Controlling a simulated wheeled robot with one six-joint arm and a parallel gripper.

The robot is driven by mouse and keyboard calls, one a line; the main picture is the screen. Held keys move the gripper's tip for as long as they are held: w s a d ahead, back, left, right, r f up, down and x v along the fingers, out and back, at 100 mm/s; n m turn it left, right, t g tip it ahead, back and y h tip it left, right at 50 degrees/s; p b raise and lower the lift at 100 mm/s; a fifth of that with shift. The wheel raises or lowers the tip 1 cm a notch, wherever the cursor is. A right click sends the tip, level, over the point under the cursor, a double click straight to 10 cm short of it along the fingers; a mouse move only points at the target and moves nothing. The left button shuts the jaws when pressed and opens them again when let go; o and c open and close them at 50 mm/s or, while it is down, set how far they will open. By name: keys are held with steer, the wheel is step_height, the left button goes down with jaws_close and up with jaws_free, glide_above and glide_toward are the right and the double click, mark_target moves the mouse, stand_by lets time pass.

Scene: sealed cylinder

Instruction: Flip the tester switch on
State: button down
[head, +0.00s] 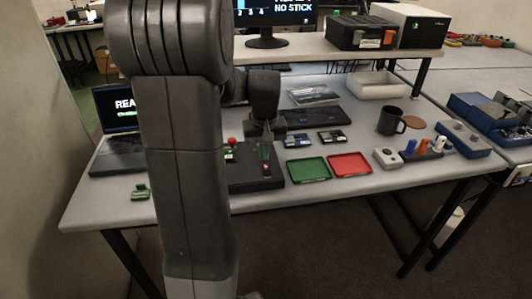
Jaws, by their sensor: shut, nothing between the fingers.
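The tester appears to be the black box (258,183) near the table's front edge, left of the green tray. A small red part (266,168) shows on its top, but I cannot tell if this is the switch or a light. A red knob (232,141) and a green piece show at its left, partly behind my arm. My gripper (265,154) points down just above the box, close over the red part. Its fingers are shut and hold nothing. I cannot tell whether they touch the box. My arm hides the box's left side.
A green tray (309,170) and a red tray (350,165) lie to the right. Small boards (298,141) and a keyboard (315,117) lie behind. A mug (391,121) stands farther right. A laptop (116,160) and a green part (140,192) are at left.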

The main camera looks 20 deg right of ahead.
step_height(320, 180, up, 12)
steer(key=w, duration=0.1)
steer(key=shift+w+d+f, duration=0.25)
steer(key=shift+w, duration=0.1)
steer(key=shift+f, duration=0.15)
glide_above(265, 165)
step_height(265, 165, down, 8)
steer(key=shift+s+a+f+b, duration=0.1)
steer(key=shift+b, duration=0.3)
steer(key=b, duration=0.3)
steer(key=shift+s+a+f+t+b, duration=0.1)
steer(key=shift+s+f+t+b, duration=0.1)
steer(key=shift+t+b, duration=0.1)
step_height(265, 165, up, 8)
steer(key=s, duration=0.1)
steer(key=shift+a, duration=0.2)
steer(key=shift+s, duration=0.1)
